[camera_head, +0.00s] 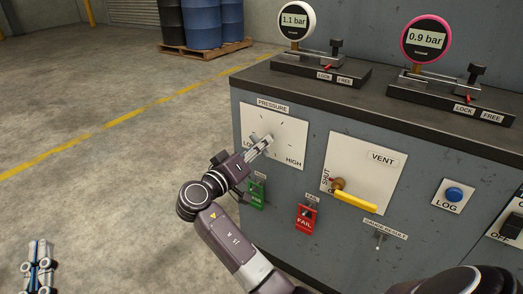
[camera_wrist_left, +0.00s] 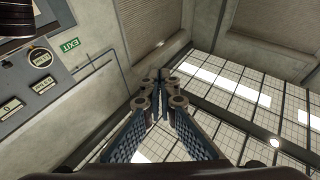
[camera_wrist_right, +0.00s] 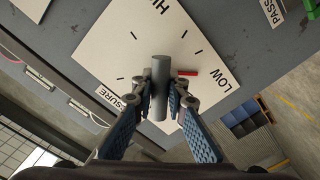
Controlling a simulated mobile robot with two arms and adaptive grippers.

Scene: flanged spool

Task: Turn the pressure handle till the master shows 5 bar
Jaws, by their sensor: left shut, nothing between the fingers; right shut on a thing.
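The pressure panel (camera_head: 275,132) is a white plate with a dial scale from LOW to HIGH. My right gripper (camera_head: 264,143) is shut on its grey cylindrical handle (camera_wrist_right: 159,72), which stands between the fingers in the right wrist view. A red pointer (camera_wrist_right: 187,73) shows beside the handle, toward the LOW side. The white-rimmed gauge (camera_head: 295,20) reads 1.1 bar; the pink-rimmed gauge (camera_head: 427,39) reads 0.9 bar. I cannot tell from a label which is the master. My left gripper (camera_head: 38,246) is shut and empty, over open floor at bottom left.
The vent panel (camera_head: 341,160) has a yellow lever (camera_head: 355,201). Blue drums (camera_head: 201,24) stand on a pallet far behind. The floor at left is clear.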

